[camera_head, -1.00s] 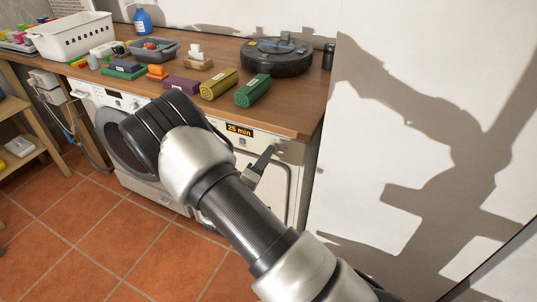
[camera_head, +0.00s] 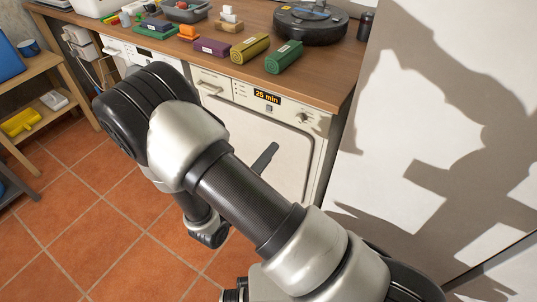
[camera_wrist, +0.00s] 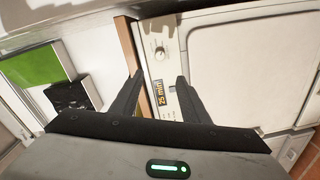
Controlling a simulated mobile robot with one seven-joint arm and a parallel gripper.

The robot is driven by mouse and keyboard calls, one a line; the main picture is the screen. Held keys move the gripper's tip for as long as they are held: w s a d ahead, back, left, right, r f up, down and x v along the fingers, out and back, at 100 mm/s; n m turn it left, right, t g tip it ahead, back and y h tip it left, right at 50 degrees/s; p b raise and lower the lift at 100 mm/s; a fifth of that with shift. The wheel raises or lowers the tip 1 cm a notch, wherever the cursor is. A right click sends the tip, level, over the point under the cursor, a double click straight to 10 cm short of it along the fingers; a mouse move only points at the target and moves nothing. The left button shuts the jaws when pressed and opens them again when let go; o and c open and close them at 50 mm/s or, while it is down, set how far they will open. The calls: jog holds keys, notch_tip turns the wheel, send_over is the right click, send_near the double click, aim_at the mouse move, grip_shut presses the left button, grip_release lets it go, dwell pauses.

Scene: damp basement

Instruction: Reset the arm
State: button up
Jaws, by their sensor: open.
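My arm is bent in the middle of the head view, its elbow high in front of a white appliance (camera_head: 262,120) with a "25 min" display. My gripper shows in the wrist view (camera_wrist: 159,80); its two dark fingers are apart with nothing between them. Beyond them are the appliance's control panel and display (camera_wrist: 159,90). In the head view a dark finger-like piece sticks out beside my arm in front of the appliance door; most of the gripper is hidden behind the arm.
A wooden counter (camera_head: 335,85) above the appliance holds green (camera_head: 284,57), yellow (camera_head: 250,46) and purple (camera_head: 212,47) rolls and a black round robot vacuum (camera_head: 311,25). A wooden shelf (camera_head: 32,82) stands at left, a white wall (camera_head: 400,150) at right. Tiled floor (camera_head: 60,240) is open at lower left.

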jog(key=s+d+r+m+g+h, duration=0.45)
jog(key=d+r+g, duration=0.35)
jog(key=d+r, duration=0.25)
jog(key=s+d+r+m+g+y, duration=0.5)
jog(key=s+y, duration=0.3)
jog(key=s, duration=0.3)
jog(key=s+a+r+n+t+y, duration=0.1)
jog(key=s+a+r+t+y, duration=0.15)
jog(key=r, duration=0.25)
jog(key=s+a+r+n+t+y, duration=0.1)
jog(key=a+r+y, duration=0.1)
jog(key=r+y, duration=0.25)
notch_tip(320, 180, up, 21)
jog(key=p, duration=2)
jog(key=shift+a+t, duration=0.3)
jog(key=shift+t, duration=0.05)
